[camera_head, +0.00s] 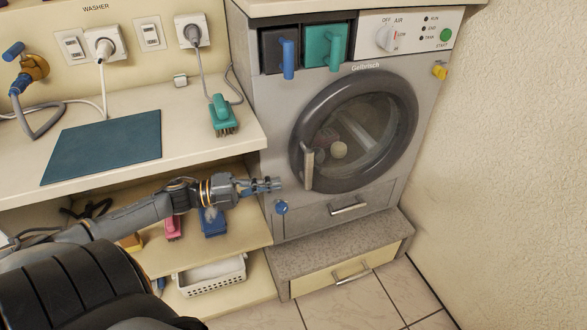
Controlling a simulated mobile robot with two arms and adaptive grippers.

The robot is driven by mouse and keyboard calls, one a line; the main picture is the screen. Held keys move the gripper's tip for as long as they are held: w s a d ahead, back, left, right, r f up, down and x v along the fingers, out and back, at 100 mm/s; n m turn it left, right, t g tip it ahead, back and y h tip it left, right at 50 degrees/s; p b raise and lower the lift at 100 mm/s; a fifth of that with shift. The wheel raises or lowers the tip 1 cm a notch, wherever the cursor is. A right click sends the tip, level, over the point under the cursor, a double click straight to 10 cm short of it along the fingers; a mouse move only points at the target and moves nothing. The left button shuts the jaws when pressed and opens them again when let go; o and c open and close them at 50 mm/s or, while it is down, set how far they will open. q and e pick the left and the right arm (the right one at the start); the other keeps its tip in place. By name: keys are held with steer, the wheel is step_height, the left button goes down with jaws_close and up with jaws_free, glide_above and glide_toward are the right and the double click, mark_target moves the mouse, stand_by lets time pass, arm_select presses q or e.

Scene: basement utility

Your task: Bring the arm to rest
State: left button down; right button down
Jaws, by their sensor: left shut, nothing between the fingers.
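My left arm comes in from the lower left and reaches across the front of the shelf. Its left gripper (274,184) is shut and empty. I cannot tell whether the fingertips touch the washer. The washer's round door (402,96) looks closed, with something pale behind its glass. My right gripper is not in view.
The counter (185,100) holds a teal mat (105,147) and a green brush (222,115). A drawer plinth (325,275) sits under the washer. Tiled floor (365,305) is clear.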

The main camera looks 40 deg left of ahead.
arm_select(q)
steer(key=shift+a, duration=0.2)
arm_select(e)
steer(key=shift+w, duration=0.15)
